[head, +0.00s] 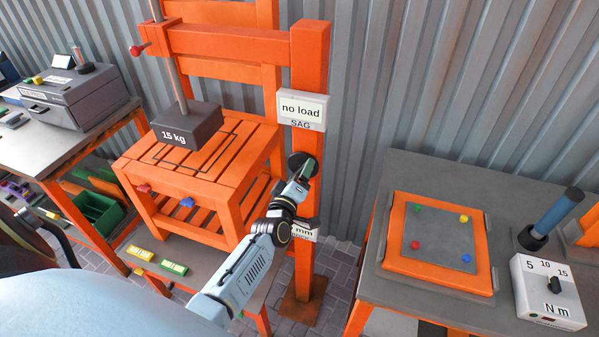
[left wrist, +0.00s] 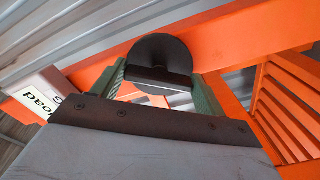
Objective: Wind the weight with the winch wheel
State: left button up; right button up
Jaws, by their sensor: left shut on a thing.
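The dark weight (head: 187,125), marked 15 kg, hangs on a metal rod above the orange slatted bench (head: 215,150). It looks just clear of the slats, though the gap is hard to judge. The black round winch wheel (head: 297,160) is on the orange post. It also shows in the left wrist view (left wrist: 160,58), with a grip bar across its face. My left gripper (head: 306,172) is at the wheel, its green fingers shut on the wheel's bar. A sign on the post (head: 302,110) reads "no load". My right gripper is not in view.
A grey table at right holds an orange-framed plate (head: 437,268) with coloured knobs, a torque dial box (head: 547,292) and a blue-handled tool (head: 553,218). A grey case (head: 75,97) stands on the left table. A corrugated wall closes the back.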

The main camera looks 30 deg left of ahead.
pick_arm(q)
jog(key=m, duration=2.5)
jog(key=shift+s+a, duration=0.1)
jog(key=shift+a, duration=0.2)
jog(key=m+b, duration=0.2)
jog(key=m, duration=0.3)
jog(key=shift+m+b, duration=0.3)
jog(key=shift+m, duration=0.1)
jog(key=shift+r+m+b, duration=0.1)
jog(key=shift+m+b, duration=0.65)
jog(key=shift+m, duration=1.05)
jog(key=o, duration=1)
